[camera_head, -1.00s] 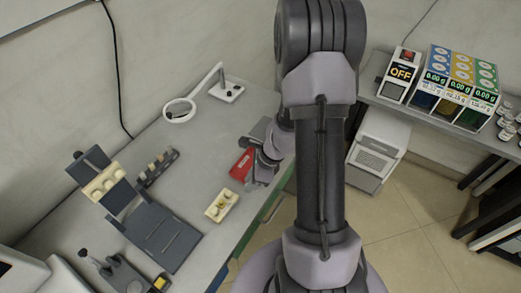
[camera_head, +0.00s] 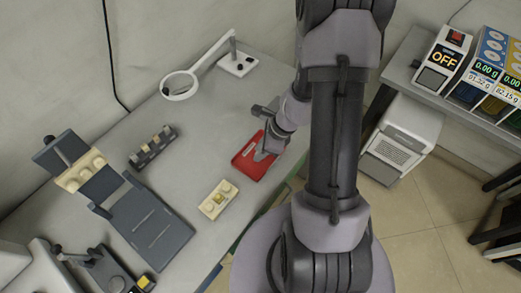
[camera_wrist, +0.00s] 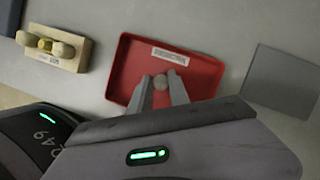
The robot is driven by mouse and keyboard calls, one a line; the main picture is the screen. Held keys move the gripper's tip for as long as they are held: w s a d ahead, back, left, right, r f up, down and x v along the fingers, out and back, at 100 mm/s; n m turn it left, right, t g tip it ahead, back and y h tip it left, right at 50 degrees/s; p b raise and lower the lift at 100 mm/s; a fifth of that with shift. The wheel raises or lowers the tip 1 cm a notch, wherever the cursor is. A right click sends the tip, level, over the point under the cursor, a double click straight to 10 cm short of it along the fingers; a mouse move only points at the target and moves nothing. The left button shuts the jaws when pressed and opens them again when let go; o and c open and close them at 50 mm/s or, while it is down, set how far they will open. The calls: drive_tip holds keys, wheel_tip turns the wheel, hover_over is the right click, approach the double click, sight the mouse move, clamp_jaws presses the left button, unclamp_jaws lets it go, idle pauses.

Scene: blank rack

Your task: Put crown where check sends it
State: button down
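A small greyish-beige rounded piece (camera_wrist: 160,83), which looks like the crown, sits between my fingertips in the wrist view. My gripper (camera_wrist: 160,80) appears closed on it from both sides, over the red tray (camera_wrist: 125,68). In the head view my gripper (camera_head: 264,152) is over the same red tray (camera_head: 246,168). I cannot tell whether the piece touches the tray floor. A beige block (camera_wrist: 68,62) with rounded knobs and a yellow centre stands beside the tray; it also shows in the head view (camera_head: 212,212).
A flat grey rectangle (camera_wrist: 280,82) lies right of the tray in the wrist view. A ring magnifier (camera_head: 180,86), a small dark rack (camera_head: 152,147) and a dark hinged stand (camera_head: 145,222) are on the bench.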

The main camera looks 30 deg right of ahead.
drive_tip(key=c, duration=1.2)
unclamp_jaws()
drive_tip(key=shift+c, duration=0.2)
drive_tip(key=p+v, duration=0.8)
drive_tip(key=v, duration=0.4)
drive_tip(key=w+a+r+n+t, duration=0.1)
drive_tip(key=a+r+n, duration=0.3)
drive_tip(key=r, duration=0.3)
drive_tip(key=w+a+r+n, duration=0.1)
drive_tip(key=a+r+n, duration=0.3)
drive_tip(key=r, duration=0.2)
drive_tip(key=s+a+r+n+t+h, duration=0.1)
drive_tip(key=s+a+r+n+t, duration=0.1)
drive_tip(key=s+a+r+n, duration=1.05)
wheel_tip(320, 180, down, 6)
drive_tip(key=w+d+n+b, duration=0.1)
drive_tip(key=w+d+b, duration=0.1)
drive_tip(key=b, duration=0.6)
drive_tip(key=shift+d+f, duration=0.15)
